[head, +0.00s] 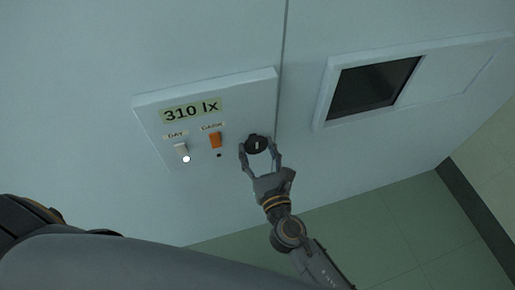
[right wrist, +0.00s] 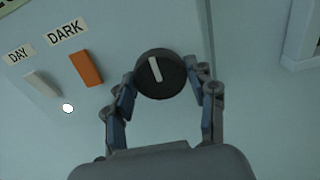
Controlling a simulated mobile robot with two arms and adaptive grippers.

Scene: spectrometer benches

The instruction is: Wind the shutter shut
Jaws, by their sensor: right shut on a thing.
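A round black knob (head: 256,144) with a white pointer mark sits on the right part of a pale wall panel (head: 240,90). My right gripper (head: 259,152) is shut on the knob, one finger on each side. In the right wrist view the knob (right wrist: 159,73) lies between the two fingertips, its white mark nearly upright and leaning a little left. The shutter window (head: 372,87) is in the wall to the right: its left part is a dark opening, its right part a pale panel (head: 445,75). My left gripper is not in view.
The panel has a display (head: 192,110) reading "310 lx", a white DAY switch (head: 181,149) with a lit white lamp beneath, and an orange DARK switch (head: 215,140) with a dark lamp. Green floor (head: 370,235) lies below the wall.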

